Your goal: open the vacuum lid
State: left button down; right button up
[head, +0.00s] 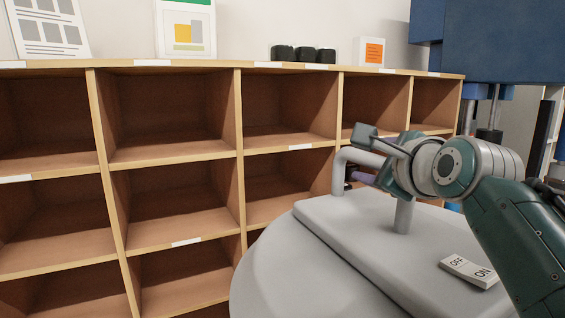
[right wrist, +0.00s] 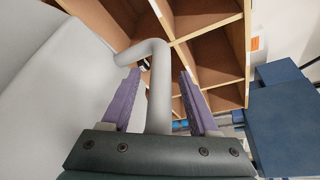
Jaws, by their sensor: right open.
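The grey vacuum lid (head: 335,232) has a raised flat slab on top and lies on the round vacuum body (head: 262,270). A bent grey bar handle (head: 341,176) rises from the slab. My right gripper (head: 362,157) is at the upper part of the handle and open. In the right wrist view, its two purple fingers (right wrist: 158,78) stand on either side of the handle (right wrist: 159,95), with a visible gap on each side. The right hand hides part of the handle in the head view. My left gripper is not in view.
An OFF/ON switch (head: 469,270) sits on the slab near its right front edge. A wooden shelf unit (head: 172,160) with empty compartments stands behind the vacuum. Blue machinery (head: 505,45) is at the upper right. Dark cups (head: 303,54) stand on the shelf top.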

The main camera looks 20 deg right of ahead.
jog(key=shift+c, duration=0.4)
grip_shut()
dwell(0.9)
